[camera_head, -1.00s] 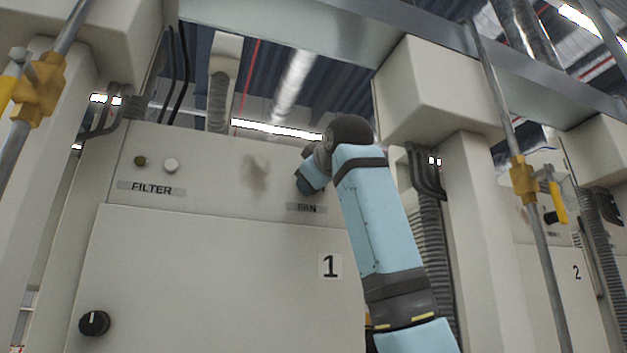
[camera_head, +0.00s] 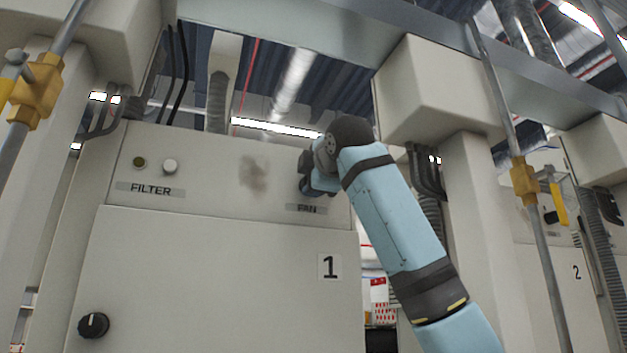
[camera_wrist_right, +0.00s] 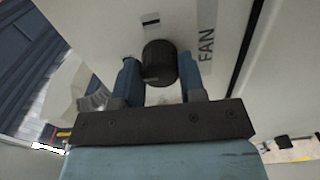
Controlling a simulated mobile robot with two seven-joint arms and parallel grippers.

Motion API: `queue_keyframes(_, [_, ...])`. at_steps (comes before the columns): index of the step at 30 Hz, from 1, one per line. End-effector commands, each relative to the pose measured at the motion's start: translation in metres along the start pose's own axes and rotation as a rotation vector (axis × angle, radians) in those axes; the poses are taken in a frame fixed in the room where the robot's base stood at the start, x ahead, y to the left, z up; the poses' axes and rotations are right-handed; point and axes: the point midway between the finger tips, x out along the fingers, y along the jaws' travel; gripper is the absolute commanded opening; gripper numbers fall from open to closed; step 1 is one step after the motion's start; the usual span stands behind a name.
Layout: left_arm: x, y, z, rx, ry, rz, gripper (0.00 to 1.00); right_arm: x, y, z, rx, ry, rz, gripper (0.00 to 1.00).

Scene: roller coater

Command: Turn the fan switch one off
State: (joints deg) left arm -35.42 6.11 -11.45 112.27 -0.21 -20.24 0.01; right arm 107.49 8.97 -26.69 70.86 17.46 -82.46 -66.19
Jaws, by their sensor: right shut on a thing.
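The fan switch is a black round knob (camera_wrist_right: 158,60) on the pale panel above the FAN label in the head view (camera_head: 306,209). The label also shows in the right wrist view (camera_wrist_right: 207,45), beside the knob. My right gripper (camera_wrist_right: 160,73) has one blue finger on each side of the knob and is shut on it. In the head view my right wrist and arm hide the knob and the fingertips. My left gripper is in neither view.
Cabinet 1 (camera_head: 220,270) carries two small round controls above the FILTER label (camera_head: 150,189) and a black knob (camera_head: 93,325) lower left. A yellow valve (camera_head: 38,92) on a pipe stands at the left, another (camera_head: 524,180) at the right near cabinet 2.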

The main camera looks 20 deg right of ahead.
Motion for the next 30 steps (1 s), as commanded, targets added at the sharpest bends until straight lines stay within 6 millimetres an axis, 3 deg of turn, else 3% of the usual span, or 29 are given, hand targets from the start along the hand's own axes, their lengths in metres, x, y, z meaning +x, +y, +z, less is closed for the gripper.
queue_keyframes(20, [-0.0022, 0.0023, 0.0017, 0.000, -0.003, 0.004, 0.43, 0.0003, -0.0013, -0.0011, -0.057, 0.001, -0.002, 0.14])
queue_keyframes(21, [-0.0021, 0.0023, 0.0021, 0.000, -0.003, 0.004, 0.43, 0.0003, -0.0014, -0.0011, -0.057, 0.001, -0.002, 0.47])
queue_keyframes(23, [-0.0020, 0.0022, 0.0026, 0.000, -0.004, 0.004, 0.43, 0.0003, -0.0013, -0.0010, -0.057, 0.001, -0.002, 0.60])
queue_keyframes(30, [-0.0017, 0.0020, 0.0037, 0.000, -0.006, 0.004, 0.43, 0.0000, -0.0006, -0.0006, -0.055, 0.000, -0.001, 0.63])
